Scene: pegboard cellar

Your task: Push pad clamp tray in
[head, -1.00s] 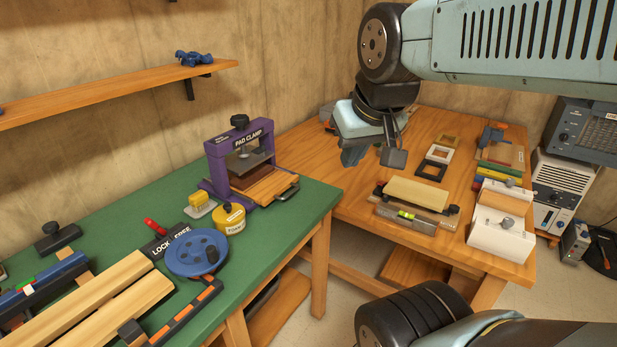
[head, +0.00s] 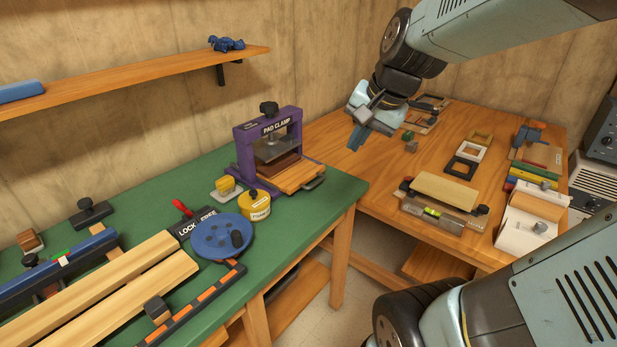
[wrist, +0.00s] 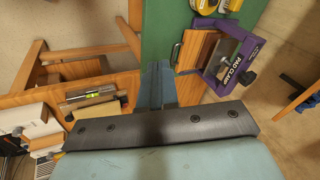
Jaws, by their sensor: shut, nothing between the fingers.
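The purple pad clamp (head: 268,150) stands on the green bench near its right end, with a black knob on top. Its wooden tray (head: 300,178) sticks out to the right, with a dark handle (head: 315,184) at its outer edge. My gripper (head: 356,138) is in the air to the right of the clamp, above the wooden table, apart from the tray. Its fingers are closed together and empty. In the wrist view, the fingers (wrist: 158,82) show left of the tray (wrist: 198,58), and the clamp (wrist: 232,66) is to the right.
A yellow round tin (head: 255,205), a blue wheel (head: 221,236) and wooden planks (head: 120,280) lie on the green bench (head: 165,180). The wooden table (head: 375,165) holds frames, a level (head: 432,212) and blocks. A gap separates the two benches' front parts.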

